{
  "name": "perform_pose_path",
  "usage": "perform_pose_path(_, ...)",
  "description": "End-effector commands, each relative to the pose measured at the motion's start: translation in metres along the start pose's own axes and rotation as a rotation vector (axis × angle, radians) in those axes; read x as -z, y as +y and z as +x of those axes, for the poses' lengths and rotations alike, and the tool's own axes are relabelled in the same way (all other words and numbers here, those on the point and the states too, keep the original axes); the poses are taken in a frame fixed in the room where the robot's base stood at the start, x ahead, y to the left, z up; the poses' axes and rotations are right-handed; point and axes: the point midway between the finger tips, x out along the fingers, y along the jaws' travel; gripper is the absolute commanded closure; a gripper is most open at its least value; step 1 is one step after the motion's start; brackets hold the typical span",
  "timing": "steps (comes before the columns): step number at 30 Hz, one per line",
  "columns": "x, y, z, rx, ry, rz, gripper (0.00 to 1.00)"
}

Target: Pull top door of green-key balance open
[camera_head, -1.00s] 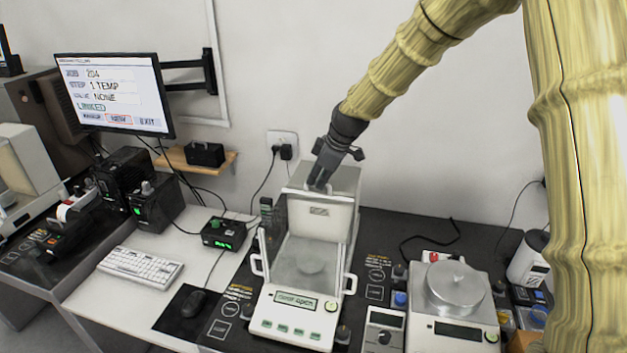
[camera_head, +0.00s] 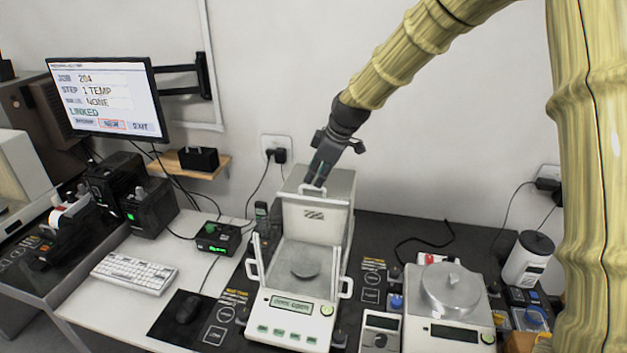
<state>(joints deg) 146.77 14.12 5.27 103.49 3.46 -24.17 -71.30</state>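The green-key balance (camera_head: 291,327) stands in the middle of the bench, with green keys along its front and a small display that seems to read "OPEN". Its glass-sided chamber shows a round pan (camera_head: 304,262) inside, and nothing is visible on the pan. White handles stick out at its left and right sides. My gripper (camera_head: 314,186) points down at the upper rear of the balance. Its fingertips are close together at the small top door handle (camera_head: 324,190); their grip is too small to make out. The chamber top looks open in front of the gripper.
A second balance (camera_head: 452,308) with a round metal pan stands to the right, beside a small grey device (camera_head: 380,333). A keyboard (camera_head: 134,271), a mouse (camera_head: 188,307) and a monitor (camera_head: 108,97) are at the left. The wall is close behind the balance.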

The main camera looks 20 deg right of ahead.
Motion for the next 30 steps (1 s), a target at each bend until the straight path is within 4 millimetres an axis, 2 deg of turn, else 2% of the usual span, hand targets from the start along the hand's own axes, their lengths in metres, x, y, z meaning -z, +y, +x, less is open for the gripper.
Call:
perform_pose_path(6, 0.000, 0.001, -0.038, -0.003, 0.001, 0.000, 0.68)
perform_pose_path(13, 0.000, 0.000, -0.068, -0.001, 0.000, 0.000, 0.68)
perform_pose_path(19, -0.001, 0.000, -0.078, 0.001, -0.001, 0.000, 0.68)
perform_pose_path(30, 0.000, 0.000, -0.079, 0.001, -0.001, 0.000, 0.68)
